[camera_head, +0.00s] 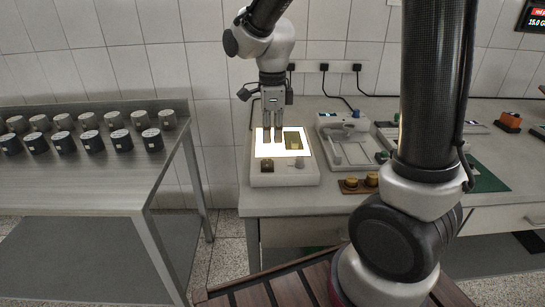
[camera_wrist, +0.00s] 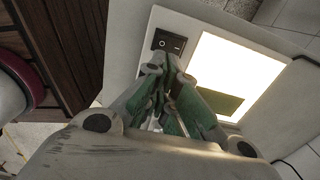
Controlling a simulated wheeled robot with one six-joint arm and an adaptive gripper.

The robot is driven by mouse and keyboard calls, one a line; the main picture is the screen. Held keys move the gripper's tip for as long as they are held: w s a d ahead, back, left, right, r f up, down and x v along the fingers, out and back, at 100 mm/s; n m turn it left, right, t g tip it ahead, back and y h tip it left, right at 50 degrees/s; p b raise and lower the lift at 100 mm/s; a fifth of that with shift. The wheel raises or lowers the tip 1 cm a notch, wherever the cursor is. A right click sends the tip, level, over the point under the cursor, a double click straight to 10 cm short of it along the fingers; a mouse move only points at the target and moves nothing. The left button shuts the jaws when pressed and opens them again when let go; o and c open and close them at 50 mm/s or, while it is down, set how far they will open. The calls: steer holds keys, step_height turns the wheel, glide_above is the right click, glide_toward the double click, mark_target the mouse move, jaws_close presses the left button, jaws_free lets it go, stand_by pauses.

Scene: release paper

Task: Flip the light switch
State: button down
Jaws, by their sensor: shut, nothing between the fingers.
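A white light box (camera_head: 262,180) stands on the bench with its panel (camera_head: 265,150) glowing bright; the panel also shows in the wrist view (camera_wrist: 232,65). Its black rocker switch (camera_wrist: 168,43) sits beside the panel; in the head view the dark switch (camera_head: 267,165) is at the box's front left. My gripper (camera_head: 272,141) points down over the box. In the wrist view its fingertips (camera_wrist: 168,66) are together, empty and close to the switch. I cannot tell whether they touch it. A dark olive rectangle (camera_head: 292,141) lies on the panel.
A small knob (camera_head: 300,163) is at the box's front right. A metal table (camera_head: 90,175) with several dark cylinders is at left. A monitor hangs at upper right.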

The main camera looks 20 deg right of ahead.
mark_target(273, 168)
step_height(273, 168, down, 7)
steer(key=shift+f, duration=0.2)
stand_by(0.3)
steer(key=shift+s+f, duration=0.1)
steer(key=shift+f, duration=0.15)
steer(key=shift+w+d+r, duration=0.2)
steer(key=shift+w, duration=0.55)
